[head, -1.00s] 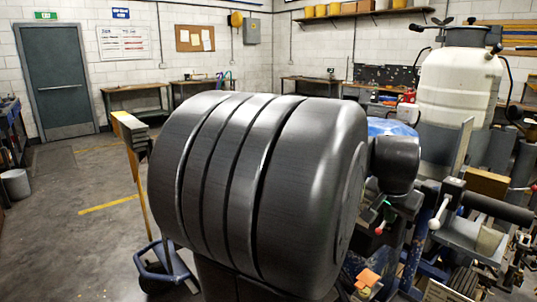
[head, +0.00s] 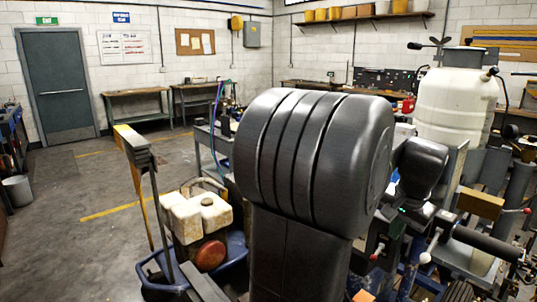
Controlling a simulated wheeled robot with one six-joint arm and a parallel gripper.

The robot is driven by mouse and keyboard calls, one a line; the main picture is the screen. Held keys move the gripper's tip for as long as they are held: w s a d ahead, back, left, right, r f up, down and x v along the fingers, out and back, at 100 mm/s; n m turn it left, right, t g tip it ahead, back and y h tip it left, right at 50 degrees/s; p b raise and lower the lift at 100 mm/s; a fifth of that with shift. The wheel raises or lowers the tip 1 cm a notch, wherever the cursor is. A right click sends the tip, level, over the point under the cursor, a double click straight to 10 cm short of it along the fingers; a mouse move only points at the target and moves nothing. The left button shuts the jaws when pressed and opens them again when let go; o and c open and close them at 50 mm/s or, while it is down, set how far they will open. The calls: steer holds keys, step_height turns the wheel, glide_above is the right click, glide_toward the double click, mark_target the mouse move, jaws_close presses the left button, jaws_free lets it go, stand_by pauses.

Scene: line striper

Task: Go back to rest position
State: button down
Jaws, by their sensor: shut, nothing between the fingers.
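My arm's large dark grey rounded link fills the middle of the head view. A smaller dark wrist joint of mine shows to its right. Below that wrist is my gripper (head: 392,226), small and partly hidden beside the arm, near a small green light. It is shut, with nothing seen held in it. Its fingertips are hard to make out against the cluttered machinery behind. The line striper's large off-white tank (head: 455,98) with a dark lid stands behind at the right. A bar with a white knob (head: 425,257) and a red knob (head: 374,257) show near the gripper.
A blue-framed unit with a dirty cream tank (head: 200,212) stands at lower left, with a yellow-ended upright bar (head: 135,145) beside it. Benches (head: 135,104) line the back wall. The floor at left is open, up to a grey door (head: 58,85).

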steer(key=v, duration=0.6)
steer(key=shift+w+r, duration=0.1)
steer(key=shift+r, duration=0.05)
